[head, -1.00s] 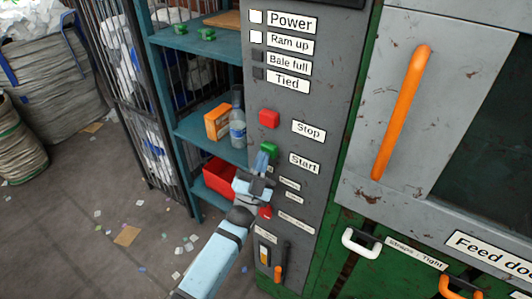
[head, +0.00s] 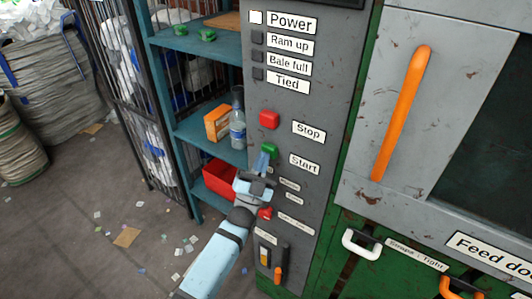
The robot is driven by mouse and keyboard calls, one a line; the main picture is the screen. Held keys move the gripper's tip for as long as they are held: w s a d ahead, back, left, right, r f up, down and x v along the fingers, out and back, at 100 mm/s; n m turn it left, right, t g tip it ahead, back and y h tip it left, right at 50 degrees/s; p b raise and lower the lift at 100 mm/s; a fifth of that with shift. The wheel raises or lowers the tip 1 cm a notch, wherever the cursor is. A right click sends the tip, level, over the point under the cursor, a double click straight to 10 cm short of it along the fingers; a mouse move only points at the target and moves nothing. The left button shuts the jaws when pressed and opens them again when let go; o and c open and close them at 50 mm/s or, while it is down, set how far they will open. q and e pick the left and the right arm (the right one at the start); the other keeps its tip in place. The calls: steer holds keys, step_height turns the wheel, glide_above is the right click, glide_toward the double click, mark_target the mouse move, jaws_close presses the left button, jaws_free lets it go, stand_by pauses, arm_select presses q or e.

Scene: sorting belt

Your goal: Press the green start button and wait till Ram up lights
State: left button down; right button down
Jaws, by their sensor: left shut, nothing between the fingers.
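The green start button (head: 269,150) is on the grey control panel (head: 330,70), left of the Start label. My left gripper (head: 262,160) is shut and empty, its fingertips just below the green button; I cannot tell whether they touch it. The Ram up lamp (head: 257,37) is dark. The Power lamp (head: 256,17) above it is lit white. The Bale full lamp (head: 258,56) and the Tied lamp (head: 258,74) are dark. My right gripper is not in view.
A red stop button (head: 269,119) sits above the green one. A teal shelf (head: 185,125) with a bottle (head: 237,122) and an orange box (head: 217,122) stands left of the panel. A grey door with an orange handle (head: 402,115) is at right.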

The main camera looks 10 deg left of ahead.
arm_select(q)
steer(key=shift+s+a+p, duration=0.3)
steer(key=shift+s, duration=0.6)
steer(key=s, duration=0.1)
steer(key=s+a+p, duration=0.1)
steer(key=s, duration=0.1)
steer(key=s+p, duration=0.1)
steer(key=shift+s+a, duration=0.25)
steer(key=shift+a, duration=0.1)
stand_by(0.3)
steer(key=s+a+f+n+g+y+p, duration=0.1)
steer(key=s+f+n+g+p, duration=0.1)
steer(key=s+f+g, duration=0.5)
steer(key=s+a+f+n+g+y+p, duration=0.2)
steer(key=s+f+n+g, duration=0.3)
steer(key=s, duration=1)
step_height(320, 180, down, 6)
steer(key=g+p, duration=0.1)
steer(key=g, duration=0.2)
steer(key=shift+s+r+g+y, duration=0.25)
steer(key=shift+s+g+y, duration=0.05)
